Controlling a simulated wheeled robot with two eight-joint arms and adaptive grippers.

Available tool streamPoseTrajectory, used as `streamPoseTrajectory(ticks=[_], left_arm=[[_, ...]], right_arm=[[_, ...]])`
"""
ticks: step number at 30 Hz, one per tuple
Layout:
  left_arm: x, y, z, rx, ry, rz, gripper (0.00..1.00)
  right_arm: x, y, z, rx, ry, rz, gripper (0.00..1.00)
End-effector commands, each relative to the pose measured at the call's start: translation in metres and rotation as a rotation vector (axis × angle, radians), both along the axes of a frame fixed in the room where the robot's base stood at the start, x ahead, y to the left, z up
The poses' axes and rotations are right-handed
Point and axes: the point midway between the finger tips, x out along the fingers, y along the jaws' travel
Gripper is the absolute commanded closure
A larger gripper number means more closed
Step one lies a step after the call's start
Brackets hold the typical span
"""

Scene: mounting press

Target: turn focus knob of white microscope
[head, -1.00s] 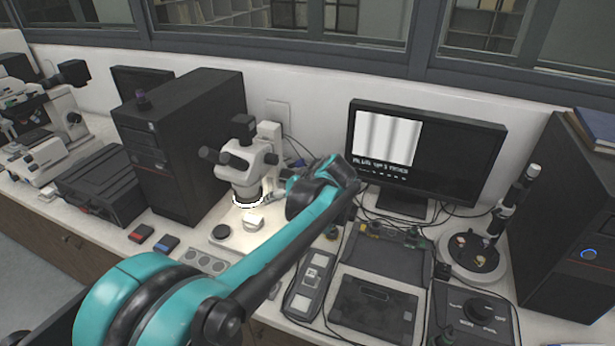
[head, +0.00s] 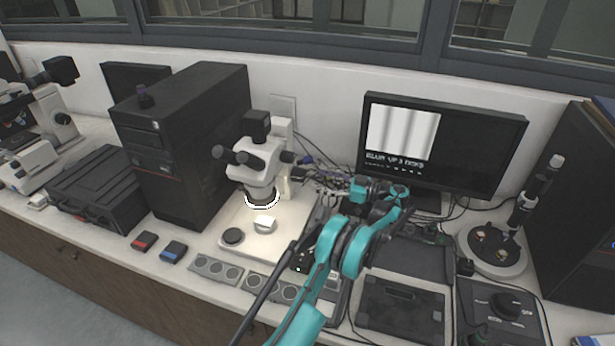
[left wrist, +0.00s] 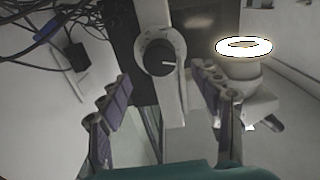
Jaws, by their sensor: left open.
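The white microscope (head: 256,163) stands on its lit base, in front of the wall and to the right of a black computer tower. In the left wrist view its round focus knob (left wrist: 160,56), dark-faced with a pale pointer line, shows on the side of the column. The microscope's glowing ring light (left wrist: 244,47) is to the right of it. My left gripper (head: 316,182) is beside the right side of the microscope. In the left wrist view its open fingers (left wrist: 159,80) stand to either side of the knob, apparently short of it, with nothing between them. My right gripper is not in view.
A monitor (head: 440,145) and loose cables stand behind and right of my left arm. A black computer tower (head: 185,145) stands left of the microscope. Small red (head: 144,241) and blue (head: 173,251) boxes and grey panels (head: 216,268) lie in front.

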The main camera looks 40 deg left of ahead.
Motion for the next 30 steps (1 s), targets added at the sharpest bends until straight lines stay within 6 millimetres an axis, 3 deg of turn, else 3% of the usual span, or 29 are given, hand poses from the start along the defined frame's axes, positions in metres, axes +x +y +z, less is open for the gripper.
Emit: streamPoseTrajectory(ticks=[10, 22, 23, 28, 30], left_arm=[[-0.016, 0.053, -0.001, -0.003, 0.001, 0.002, 0.36], [-0.019, 0.064, 0.001, -0.003, 0.001, -0.001, 0.36], [-0.019, 0.064, 0.001, -0.003, 0.001, -0.001, 0.38], [-0.019, 0.064, 0.0, -0.004, 0.002, -0.001, 0.83], [-0.019, 0.064, 0.0, -0.004, 0.002, -0.001, 0.86]], right_arm=[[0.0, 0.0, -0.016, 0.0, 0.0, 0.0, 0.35], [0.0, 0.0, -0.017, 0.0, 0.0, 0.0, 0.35], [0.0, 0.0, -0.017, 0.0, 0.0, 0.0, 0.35], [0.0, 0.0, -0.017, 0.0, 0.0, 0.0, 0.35], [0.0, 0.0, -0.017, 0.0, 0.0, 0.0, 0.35]])
